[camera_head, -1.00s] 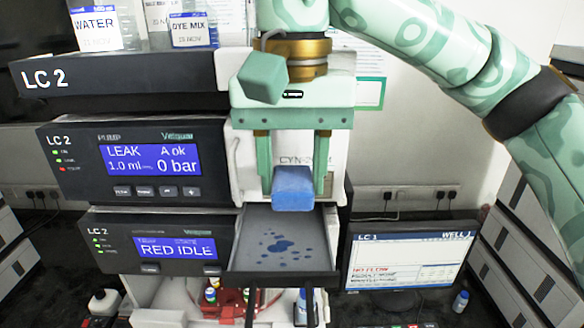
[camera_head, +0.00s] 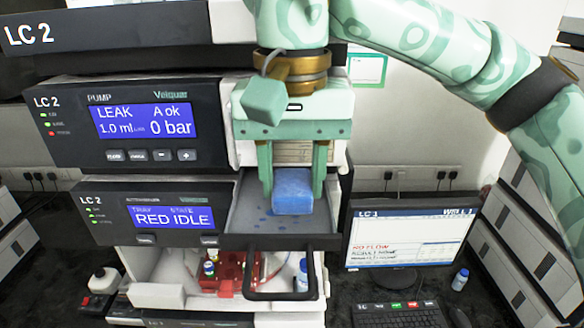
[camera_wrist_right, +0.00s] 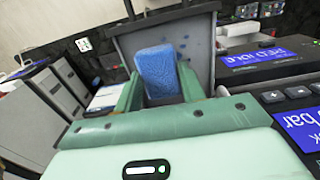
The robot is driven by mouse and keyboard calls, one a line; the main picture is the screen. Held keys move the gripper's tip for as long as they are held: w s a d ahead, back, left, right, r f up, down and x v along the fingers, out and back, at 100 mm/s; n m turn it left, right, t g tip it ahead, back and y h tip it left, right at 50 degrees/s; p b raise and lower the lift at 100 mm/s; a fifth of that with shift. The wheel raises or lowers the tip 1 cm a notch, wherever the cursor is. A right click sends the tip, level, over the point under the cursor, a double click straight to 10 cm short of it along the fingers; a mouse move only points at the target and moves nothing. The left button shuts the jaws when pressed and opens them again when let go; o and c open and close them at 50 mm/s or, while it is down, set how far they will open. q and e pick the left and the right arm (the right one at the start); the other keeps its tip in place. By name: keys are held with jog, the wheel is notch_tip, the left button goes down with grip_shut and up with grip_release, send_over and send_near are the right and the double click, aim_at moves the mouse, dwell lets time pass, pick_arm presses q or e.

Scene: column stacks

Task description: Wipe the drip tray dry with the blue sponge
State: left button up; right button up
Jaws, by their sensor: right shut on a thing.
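The blue sponge (camera_head: 292,191) is a small block held between the two fingers of my right gripper (camera_head: 292,192), which is shut on it. The grey drip tray (camera_head: 240,228) is pulled out from the lower LC 2 module and shows dark blue drops left of the sponge and near it. The sponge is over the tray; whether it touches the floor of the tray I cannot tell. In the right wrist view the sponge (camera_wrist_right: 157,72) sits between the green fingers, with the tray (camera_wrist_right: 205,45) and several drops behind it. My left gripper is not in view.
The pump module (camera_head: 125,125) reads LEAK and 0 bar. The tray's front handle (camera_head: 283,292) sticks out. Below it are small vials and a red rack (camera_head: 228,272). A monitor (camera_head: 408,235) and keyboard (camera_head: 400,314) stand to the right.

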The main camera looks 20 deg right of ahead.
jog(key=shift+f+b, duration=0.4)
jog(key=shift+f, duration=0.6)
dwell(0.4)
jog(key=shift+w+a+r+p, duration=0.15)
jog(key=shift+a+r+p, duration=0.1)
jog(key=shift+a+p, duration=0.5)
jog(key=shift+w+a, duration=0.15)
jog(key=shift+a, duration=0.35)
jog(key=shift+d+f, duration=0.15)
jog(key=shift+d, duration=0.2)
jog(key=shift+s+d, duration=0.2)
jog(key=shift+d, duration=0.3)
jog(key=shift+s+d, duration=0.15)
jog(key=shift+d, duration=0.35)
jog(key=shift+w+a+f+p, duration=0.1)
jog(key=shift+a+p, duration=0.25)
jog(key=shift+a, duration=0.2)
jog(key=shift+w+a+f+p, duration=0.1)
jog(key=shift+a+p, duration=0.2)
jog(key=shift+a, duration=0.2)
jog(key=shift+d, duration=0.1)
jog(key=shift+d, duration=0.1)
